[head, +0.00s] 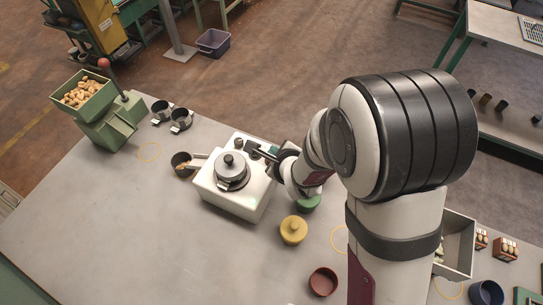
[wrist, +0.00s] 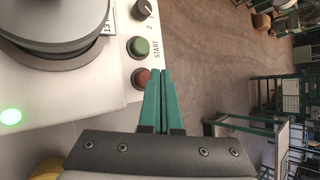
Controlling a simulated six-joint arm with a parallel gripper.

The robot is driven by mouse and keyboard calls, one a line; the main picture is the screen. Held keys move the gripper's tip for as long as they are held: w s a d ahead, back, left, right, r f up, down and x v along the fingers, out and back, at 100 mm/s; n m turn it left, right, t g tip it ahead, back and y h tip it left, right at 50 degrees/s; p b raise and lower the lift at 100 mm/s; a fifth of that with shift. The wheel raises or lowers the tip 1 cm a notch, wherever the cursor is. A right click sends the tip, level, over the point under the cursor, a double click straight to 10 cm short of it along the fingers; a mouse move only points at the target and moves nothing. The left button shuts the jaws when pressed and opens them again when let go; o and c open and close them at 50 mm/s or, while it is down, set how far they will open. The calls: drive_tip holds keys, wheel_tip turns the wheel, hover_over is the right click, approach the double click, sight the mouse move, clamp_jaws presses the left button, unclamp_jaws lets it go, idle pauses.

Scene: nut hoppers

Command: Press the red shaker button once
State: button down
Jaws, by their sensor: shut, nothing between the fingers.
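The white shaker (head: 232,201) stands on the grey table with a round metal lidded pot on top. In the wrist view its panel (wrist: 117,91) shows a red button (wrist: 142,77), a green button (wrist: 139,47) marked START and a black dial (wrist: 142,9). My gripper (wrist: 160,72) is shut and empty, its green fingertips just right of the red button, close to it in the picture. I cannot tell whether they touch it. In the head view my gripper (head: 258,153) is at the shaker's far right corner, and the red button cannot be made out.
A green lamp (wrist: 10,117) glows on the shaker. A dark cup (head: 181,161) sits by its left side. A yellow lidded pot (head: 293,230) and a red bowl (head: 323,281) stand nearer. A green hopper (head: 112,121) with nuts is far left. The left table area is clear.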

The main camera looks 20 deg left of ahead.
drive_tip(key=shift+f, duration=0.2)
drive_tip(key=shift+f, duration=0.25)
drive_tip(key=shift+f, duration=0.5)
idle(0.7)
drive_tip(key=shift+r, duration=0.95)
drive_tip(key=shift+r, duration=2.5)
drive_tip(key=shift+d, duration=0.1)
